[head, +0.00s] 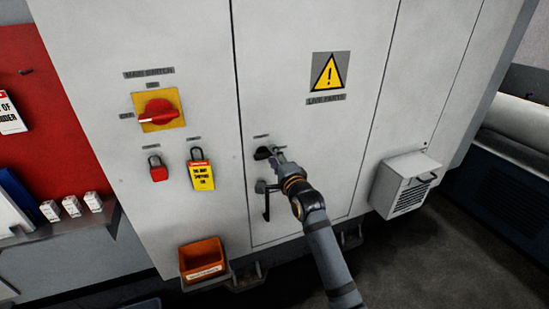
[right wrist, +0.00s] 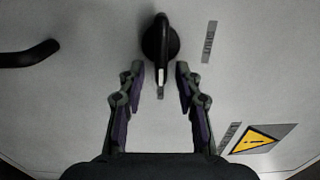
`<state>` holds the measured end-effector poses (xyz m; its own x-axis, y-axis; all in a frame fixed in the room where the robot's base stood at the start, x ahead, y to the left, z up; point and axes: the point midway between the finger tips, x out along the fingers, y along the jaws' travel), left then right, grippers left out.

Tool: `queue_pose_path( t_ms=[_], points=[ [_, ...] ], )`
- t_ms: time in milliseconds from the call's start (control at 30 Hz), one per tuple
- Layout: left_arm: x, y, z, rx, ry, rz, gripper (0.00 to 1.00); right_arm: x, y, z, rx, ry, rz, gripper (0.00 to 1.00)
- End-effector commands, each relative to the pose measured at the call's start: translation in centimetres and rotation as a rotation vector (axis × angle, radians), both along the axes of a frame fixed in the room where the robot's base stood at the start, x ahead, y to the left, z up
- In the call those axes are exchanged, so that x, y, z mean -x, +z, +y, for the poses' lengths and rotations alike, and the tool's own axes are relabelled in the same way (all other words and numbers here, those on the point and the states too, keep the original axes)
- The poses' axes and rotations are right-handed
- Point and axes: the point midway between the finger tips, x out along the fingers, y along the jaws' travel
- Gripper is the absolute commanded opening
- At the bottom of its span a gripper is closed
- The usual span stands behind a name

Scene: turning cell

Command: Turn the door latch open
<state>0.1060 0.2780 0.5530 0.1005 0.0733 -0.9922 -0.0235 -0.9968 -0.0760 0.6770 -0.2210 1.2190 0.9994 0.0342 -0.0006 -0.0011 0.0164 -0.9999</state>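The door latch is a black turn handle on the grey cabinet door, partly covered by my gripper in the head view (head: 262,153). In the right wrist view the latch (right wrist: 160,40) stands at top centre, its narrow grip with a white mark pointing down between my fingers. My right gripper (head: 279,158) is at the latch. In the right wrist view the right gripper (right wrist: 160,70) is open, with one fingertip on each side of the grip's lower end and gaps on both sides. A label (right wrist: 209,42) reading SHUT is right of the latch. My left gripper is not in view.
A black door handle (head: 266,202) sits just below the latch. Left of the door are a red main switch (head: 158,112), a red padlock (head: 158,170) and a yellow tag (head: 201,172). An orange bin (head: 203,258) is low down. A vented box (head: 405,184) juts out at right.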

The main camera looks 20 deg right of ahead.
Motion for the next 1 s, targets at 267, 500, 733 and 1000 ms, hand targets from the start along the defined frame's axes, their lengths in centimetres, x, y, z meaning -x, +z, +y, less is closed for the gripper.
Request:
queue_pose_path(
  t_ms=[267, 500, 733, 1000],
  points=[
    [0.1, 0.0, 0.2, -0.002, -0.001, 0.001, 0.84, 0.2, 0.0, 0.0, 0.001, 0.000, 0.000, 0.35],
    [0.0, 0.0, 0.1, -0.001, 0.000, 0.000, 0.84, 4.7, -0.2, -0.2, 0.003, 0.000, 0.002, 0.35],
    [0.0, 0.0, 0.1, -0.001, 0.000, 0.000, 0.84, 9.9, -0.1, -0.4, 0.003, 0.000, 0.003, 0.35],
    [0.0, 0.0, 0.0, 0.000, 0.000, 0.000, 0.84, 12.0, 0.0, -0.4, 0.001, 0.000, 0.000, 0.35]
  ],
)
